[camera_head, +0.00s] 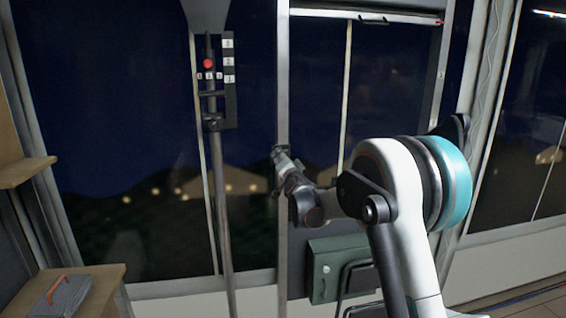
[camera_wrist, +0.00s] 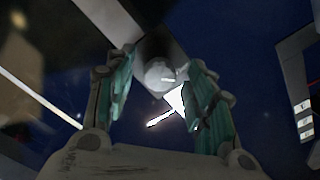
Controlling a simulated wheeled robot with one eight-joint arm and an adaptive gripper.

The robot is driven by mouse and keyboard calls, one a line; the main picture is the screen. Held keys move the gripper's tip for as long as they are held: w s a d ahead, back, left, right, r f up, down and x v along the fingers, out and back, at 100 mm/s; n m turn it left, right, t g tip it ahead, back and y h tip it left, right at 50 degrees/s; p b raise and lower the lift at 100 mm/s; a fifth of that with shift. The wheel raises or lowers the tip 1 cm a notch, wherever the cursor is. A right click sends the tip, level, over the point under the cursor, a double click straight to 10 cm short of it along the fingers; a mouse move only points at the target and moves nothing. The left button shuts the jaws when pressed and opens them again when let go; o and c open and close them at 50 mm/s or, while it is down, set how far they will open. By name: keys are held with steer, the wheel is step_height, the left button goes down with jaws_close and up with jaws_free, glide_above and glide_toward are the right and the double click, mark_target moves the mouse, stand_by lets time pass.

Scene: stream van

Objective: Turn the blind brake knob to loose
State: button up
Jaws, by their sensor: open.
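A round pale grey knob (camera_wrist: 160,74), which looks like the blind brake knob, shows in the wrist view on a grey post, with a short white mark on its face. A white wedge-shaped patch (camera_wrist: 177,98) lies just below it. My gripper (camera_wrist: 161,62) is open, its two teal-padded fingers on either side of the knob; I cannot tell whether they touch it. In the head view my gripper (camera_head: 281,162) is at the window's upright post (camera_head: 283,80), and the knob there is mostly hidden by it.
Left of the post stands a slanted pole with a red ball (camera_head: 208,63) and labelled plate (camera_head: 229,62). A blind roller (camera_head: 365,15) runs along the window top. A green box (camera_head: 325,270) is below my arm. A grey case (camera_head: 62,296) lies on the wooden ledge lower left.

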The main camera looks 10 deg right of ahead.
steer(key=shift+s, duration=0.15)
steer(key=s, duration=1.1)
steer(key=shift+s, duration=0.35)
steer(key=s+a+f+n+g+y+b, duration=0.1)
steer(key=s+n+g+b, duration=0.15)
steer(key=s, duration=0.85)
steer(key=s+a+f+n+g+y+b, duration=0.1)
steer(key=s+a+n+g, duration=0.2)
steer(key=s, duration=0.7)
steer(key=s+d+f+n+g+b, duration=0.1)
steer(key=s+f, duration=0.3)
steer(key=s, duration=0.5)
steer(key=s+d+f+n+g+h+b, duration=0.1)
steer(key=s+f+n+g, duration=0.1)
steer(key=s+f, duration=0.3)
steer(key=s+d+f+n+g+h+b, duration=0.1)
steer(key=s+f, duration=0.4)
steer(key=s, duration=0.8)
steer(key=shift+d+n+g, duration=0.35)
steer(key=shift+d+g, duration=0.25)
steer(key=shift+g, duration=0.15)
